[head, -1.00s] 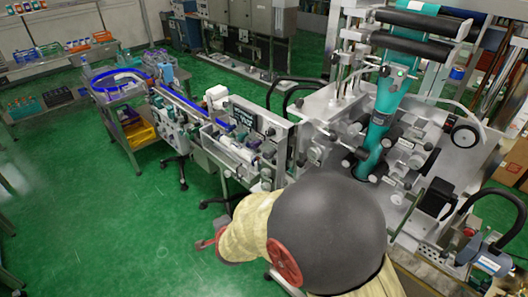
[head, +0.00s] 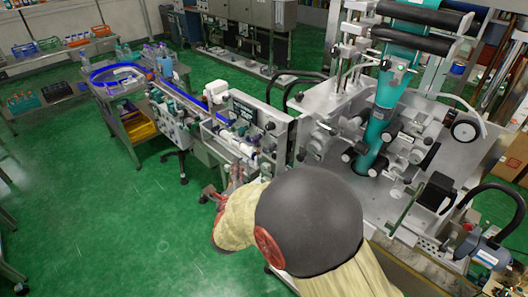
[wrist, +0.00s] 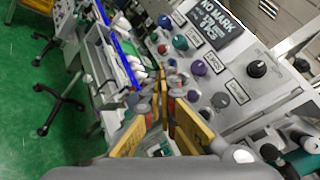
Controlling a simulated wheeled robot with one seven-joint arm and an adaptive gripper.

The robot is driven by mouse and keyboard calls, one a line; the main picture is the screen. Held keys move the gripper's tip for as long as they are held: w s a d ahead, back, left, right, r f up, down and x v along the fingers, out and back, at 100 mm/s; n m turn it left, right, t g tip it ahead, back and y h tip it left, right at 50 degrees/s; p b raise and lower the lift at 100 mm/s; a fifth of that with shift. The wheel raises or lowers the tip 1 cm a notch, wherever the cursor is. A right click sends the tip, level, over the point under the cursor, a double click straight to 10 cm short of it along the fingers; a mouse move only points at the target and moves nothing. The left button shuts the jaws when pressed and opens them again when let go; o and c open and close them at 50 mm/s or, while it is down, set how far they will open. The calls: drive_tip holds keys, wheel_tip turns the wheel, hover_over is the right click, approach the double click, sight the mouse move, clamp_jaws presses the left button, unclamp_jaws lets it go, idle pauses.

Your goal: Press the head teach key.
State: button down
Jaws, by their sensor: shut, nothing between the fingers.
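My gripper (wrist: 163,82) is shut and empty, its yellow fingers pointing at the grey control panel (wrist: 245,92) in the wrist view. The panel carries a dark display (wrist: 209,22) with light text, a teal key (wrist: 180,42), a purple key (wrist: 199,68), another purple key (wrist: 220,100) and black knobs (wrist: 257,68). Small white labels sit beside the keys, too small to read surely, so I cannot tell which is the head teach key. The fingertips overlap the panel's lower left edge in the picture; contact cannot be told. In the head view my gripper (head: 236,174) is small beside the panel (head: 262,117).
A conveyor with a blue rail (head: 185,97) runs left from the panel. The sleeve machine (head: 445,150) with teal film (head: 380,120) stands at right. Green floor lies open at lower left.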

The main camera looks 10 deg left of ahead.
drive_tip(key=w+d, duration=0.5)
drive_tip(key=w, duration=0.2)
idle(0.5)
drive_tip(key=shift+w+d, duration=0.1)
drive_tip(key=shift+w+d+f, duration=0.1)
drive_tip(key=shift+w, duration=0.05)
idle(1.2)
drive_tip(key=shift+w+d+b, duration=0.4)
drive_tip(key=shift+w+b, duration=0.1)
drive_tip(key=shift+b, duration=0.65)
idle(0.8)
drive_tip(key=shift+s, duration=0.1)
drive_tip(key=shift+s+a+b, duration=0.5)
drive_tip(key=shift+s+b, duration=0.1)
drive_tip(key=shift+b, duration=0.1)
